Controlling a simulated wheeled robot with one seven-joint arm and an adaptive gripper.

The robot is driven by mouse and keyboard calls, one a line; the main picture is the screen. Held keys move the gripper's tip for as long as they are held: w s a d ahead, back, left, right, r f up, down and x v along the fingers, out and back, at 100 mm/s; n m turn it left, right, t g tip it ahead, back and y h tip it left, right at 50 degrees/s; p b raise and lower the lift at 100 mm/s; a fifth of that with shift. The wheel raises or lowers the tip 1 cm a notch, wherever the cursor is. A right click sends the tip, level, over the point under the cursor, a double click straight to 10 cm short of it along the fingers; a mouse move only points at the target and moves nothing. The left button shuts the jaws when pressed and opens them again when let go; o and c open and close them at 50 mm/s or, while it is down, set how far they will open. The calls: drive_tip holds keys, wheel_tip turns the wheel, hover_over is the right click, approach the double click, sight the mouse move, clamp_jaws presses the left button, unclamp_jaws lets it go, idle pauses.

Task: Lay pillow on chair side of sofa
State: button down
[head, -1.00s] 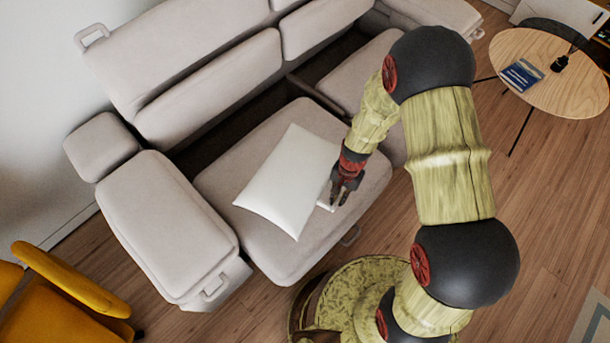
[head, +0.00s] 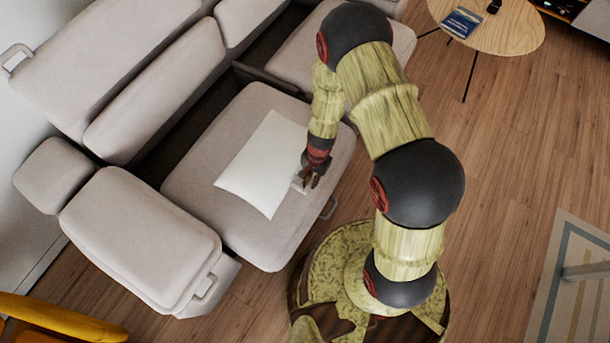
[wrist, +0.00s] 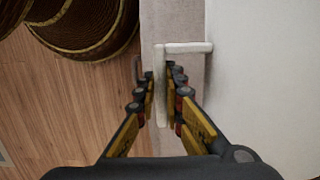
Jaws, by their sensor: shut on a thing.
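The white pillow (head: 258,168) lies flat on the grey sofa's (head: 185,195) seat cushion nearest the yellow chair. In the wrist view the pillow (wrist: 260,90) fills the right side, with a thin white handle-like bar (wrist: 187,47) reaching from its edge. My gripper (head: 303,184) is at the pillow's edge, on the side away from the armrest. In the wrist view my gripper (wrist: 161,75) has its fingers closed around the bar. The fingers hide part of the bar. The yellow chair (head: 55,318) is only partly in view at the lower left.
The sofa's armrest (head: 140,235) stands between the pillow and the chair. A dark gap runs behind the seat cushion. A round wooden table (head: 510,30) with a blue book (head: 461,22) is at the upper right.

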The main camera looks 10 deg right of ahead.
drive_tip(key=w+f+b, duration=0.2)
drive_tip(key=w+f, duration=0.5)
drive_tip(key=shift+s+f+b, duration=0.15)
drive_tip(key=shift+f+b, duration=0.8)
drive_tip(key=shift+f, duration=0.4)
drive_tip(key=shift+f, duration=0.2)
drive_tip(key=c, duration=1.9)
unclamp_jaws()
drive_tip(key=shift+r, duration=0.15)
